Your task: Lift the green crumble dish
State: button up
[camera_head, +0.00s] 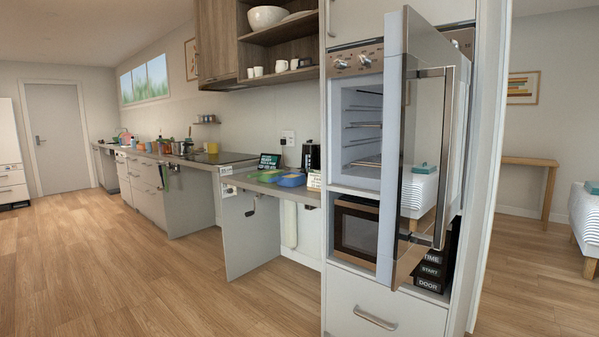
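A small green dish (268,175) sits on the lower counter section (238,178) left of the tall oven cabinet. It is far off and small, so I cannot tell what is in it. A blue dish (291,180) stands just right of it, close by or touching. My gripper is not in view.
The oven door (428,150) stands open, jutting towards me right of the dishes. A dark crank-like handle (250,209) hangs under the counter's front. A small dark screen (269,161) and a sign (314,180) stand by the dishes. The wooden floor (130,270) at left is clear.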

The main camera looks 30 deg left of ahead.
aim_at(264, 175)
jog(key=i+j, duration=0.4)
jog(key=j, duration=0.2)
jog(key=i+j, duration=0.4)
jog(key=j, duration=0.2)
jog(key=i+j+u, duration=0.1)
jog(key=i+j, duration=0.25)
jog(key=j, duration=0.25)
jog(key=i+j, duration=0.85)
jog(key=j, duration=0.3)
jog(key=u, duration=0.05)
